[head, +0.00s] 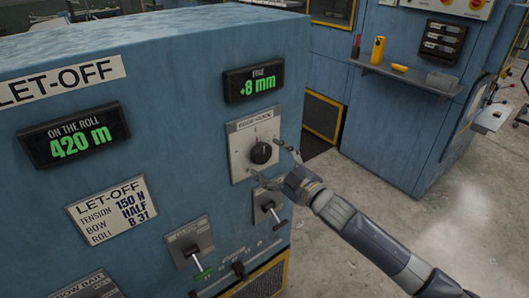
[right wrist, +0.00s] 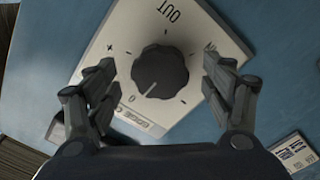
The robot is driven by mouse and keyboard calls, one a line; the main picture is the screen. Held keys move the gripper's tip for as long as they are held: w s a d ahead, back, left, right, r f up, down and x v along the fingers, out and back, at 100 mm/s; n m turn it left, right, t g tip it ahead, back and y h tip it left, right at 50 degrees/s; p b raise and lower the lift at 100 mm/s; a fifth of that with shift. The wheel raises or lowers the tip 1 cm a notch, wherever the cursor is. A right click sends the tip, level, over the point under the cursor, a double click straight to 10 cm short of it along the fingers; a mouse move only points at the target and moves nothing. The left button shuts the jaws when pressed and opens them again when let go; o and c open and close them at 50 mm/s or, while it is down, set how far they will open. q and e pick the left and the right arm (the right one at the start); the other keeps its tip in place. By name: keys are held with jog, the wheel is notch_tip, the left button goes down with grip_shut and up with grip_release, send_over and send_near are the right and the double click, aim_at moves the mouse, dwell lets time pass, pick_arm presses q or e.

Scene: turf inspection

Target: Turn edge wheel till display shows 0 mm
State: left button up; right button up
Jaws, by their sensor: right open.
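The edge wheel is a black knob (head: 261,152) on a pale square plate on the blue let-off cabinet. In the right wrist view the knob (right wrist: 160,72) sits between my open fingers, with a gap on both sides, and its white pointer line points down-left near the 0 mark. The edge display (head: 253,82) above it reads +8 mm in green. My right gripper (head: 275,165) is open around the knob, and it also shows in the right wrist view (right wrist: 160,85). My left gripper is not in view.
A second display (head: 74,136) reads 420 m. Below the knob are small levers (head: 270,207) on plates, close under my gripper. Another blue cabinet with a shelf (head: 405,72) holding a yellow item stands at right. Concrete floor (head: 340,200) lies between.

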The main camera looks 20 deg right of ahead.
aim_at(265, 156)
jog(key=shift+x, duration=1.55)
jog(key=c, duration=1.1)
